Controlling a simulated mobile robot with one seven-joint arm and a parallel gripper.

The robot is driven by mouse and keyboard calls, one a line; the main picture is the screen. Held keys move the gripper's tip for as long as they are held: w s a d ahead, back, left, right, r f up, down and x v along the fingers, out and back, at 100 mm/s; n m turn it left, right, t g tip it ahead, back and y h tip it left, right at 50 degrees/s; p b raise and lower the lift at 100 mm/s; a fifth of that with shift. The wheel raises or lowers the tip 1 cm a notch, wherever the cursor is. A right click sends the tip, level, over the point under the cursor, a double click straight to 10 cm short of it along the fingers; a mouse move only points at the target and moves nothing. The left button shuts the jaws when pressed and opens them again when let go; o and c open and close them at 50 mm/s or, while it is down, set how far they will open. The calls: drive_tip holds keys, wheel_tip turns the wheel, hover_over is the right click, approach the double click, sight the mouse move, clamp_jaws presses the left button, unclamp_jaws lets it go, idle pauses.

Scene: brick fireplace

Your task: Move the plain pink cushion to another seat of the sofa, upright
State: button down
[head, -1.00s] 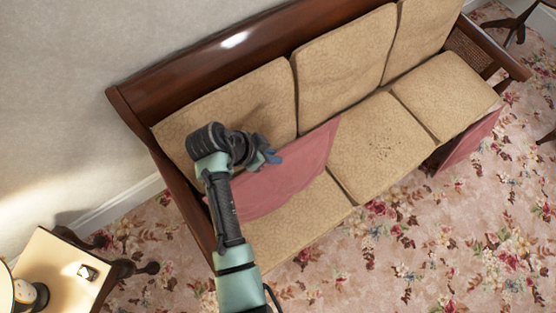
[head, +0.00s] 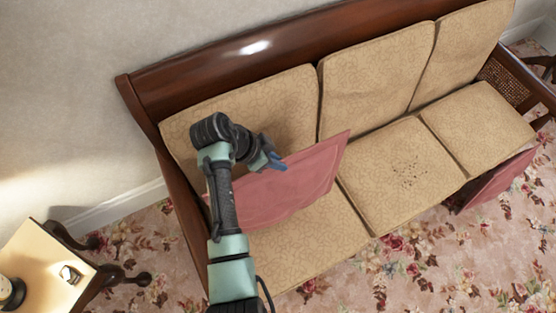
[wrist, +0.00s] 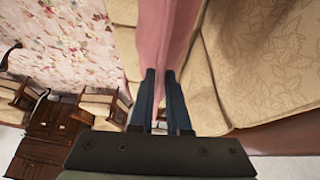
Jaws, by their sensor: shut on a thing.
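The plain pink cushion (head: 285,187) stands on edge over the left seat (head: 305,245) of the beige sofa, in front of its back cushion. My gripper (head: 277,162) is shut on the cushion's top edge. In the wrist view, the two dark blue fingers (wrist: 160,88) close on the pink cushion (wrist: 167,35). Whether the cushion's lower edge touches the seat I cannot tell. The middle seat (head: 400,175) and the right seat (head: 480,125) are bare, apart from dark specks on the middle one.
A second pink cushion (head: 498,180) leans at the front of the sofa's right end, low by the floor. The wooden sofa back (head: 215,72) runs along the wall. A small side table (head: 45,265) stands at lower left. Flowered carpet (head: 420,265) lies open in front.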

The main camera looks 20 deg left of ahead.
drive_tip(key=shift+g+h, duration=0.4)
drive_tip(key=w+a+b, duration=0.2)
drive_tip(key=b, duration=0.1)
drive_tip(key=w+a+f+b, duration=0.1)
drive_tip(key=b, duration=0.1)
drive_tip(key=shift+w+a, duration=0.2)
drive_tip(key=shift+w, duration=0.05)
drive_tip(key=shift+w+a+r+b, duration=0.25)
drive_tip(key=shift+w+a+b, duration=0.2)
drive_tip(key=shift+b, duration=0.4)
drive_tip(key=w+a+b, duration=0.1)
drive_tip(key=b, duration=0.3)
drive_tip(key=w+a+f+b, duration=0.1)
drive_tip(key=w+a+b, duration=0.1)
drive_tip(key=b, duration=0.1)
drive_tip(key=shift+w+a+b, duration=0.25)
drive_tip(key=shift+a+b, duration=0.05)
drive_tip(key=shift+b, duration=0.1)
drive_tip(key=shift+r, duration=0.1)
